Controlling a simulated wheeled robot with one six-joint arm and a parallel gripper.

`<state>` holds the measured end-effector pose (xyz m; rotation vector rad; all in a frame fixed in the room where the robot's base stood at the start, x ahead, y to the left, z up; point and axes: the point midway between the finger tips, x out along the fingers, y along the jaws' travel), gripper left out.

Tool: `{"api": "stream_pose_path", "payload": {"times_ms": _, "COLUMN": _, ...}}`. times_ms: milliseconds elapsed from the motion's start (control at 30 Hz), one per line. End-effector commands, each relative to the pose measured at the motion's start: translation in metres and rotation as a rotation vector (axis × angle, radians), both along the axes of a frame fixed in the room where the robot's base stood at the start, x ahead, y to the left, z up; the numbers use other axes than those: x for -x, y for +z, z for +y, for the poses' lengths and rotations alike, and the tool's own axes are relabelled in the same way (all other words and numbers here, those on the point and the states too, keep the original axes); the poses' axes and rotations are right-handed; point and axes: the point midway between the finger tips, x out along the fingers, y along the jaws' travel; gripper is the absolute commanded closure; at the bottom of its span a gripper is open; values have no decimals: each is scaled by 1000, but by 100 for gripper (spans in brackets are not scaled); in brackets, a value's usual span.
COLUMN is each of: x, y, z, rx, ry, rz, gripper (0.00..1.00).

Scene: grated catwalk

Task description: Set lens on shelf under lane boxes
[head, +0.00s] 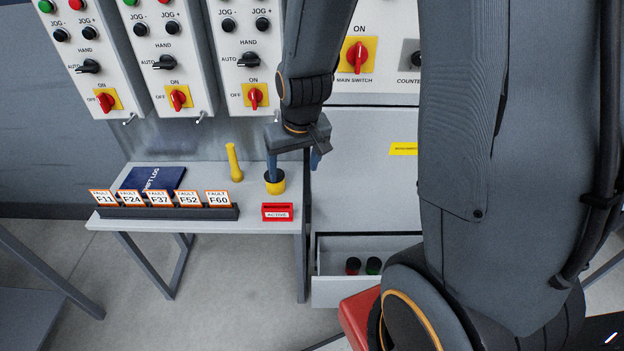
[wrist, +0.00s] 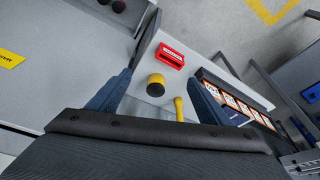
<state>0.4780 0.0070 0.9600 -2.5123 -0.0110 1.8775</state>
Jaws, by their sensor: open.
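A short yellow cylinder with a dark top, seemingly the lens (head: 275,187), stands upright on the grey shelf (head: 262,229) under the lane boxes (head: 245,50). In the wrist view the lens (wrist: 156,79) lies between the two blue fingers, with a gap on both sides. My gripper (head: 294,164) is open, pointing down above the shelf's right end; it also shows in the wrist view (wrist: 160,77). One finger partly overlaps the lens in the head view. I cannot tell whether it touches.
A yellow handle-like piece (head: 234,163), a red ACTIVE tag block (head: 277,212), a rack of fault cards (head: 165,212) and a blue shift log (head: 152,180) share the shelf. An open drawer (head: 345,292) holds red and green dark-topped pieces.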

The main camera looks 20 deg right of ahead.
Motion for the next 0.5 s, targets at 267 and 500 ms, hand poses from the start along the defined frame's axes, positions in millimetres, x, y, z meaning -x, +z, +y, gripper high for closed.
{"api": "stream_pose_path", "payload": {"times_ms": 267, "x": 91, "y": 39, "z": -5, "rx": 4, "ry": -3, "rz": 124, "gripper": 28}}
{"api": "stream_pose_path", "payload": {"times_ms": 500, "x": 110, "y": 44, "z": -6, "rx": 6, "ry": -5, "rz": 154, "gripper": 28}}
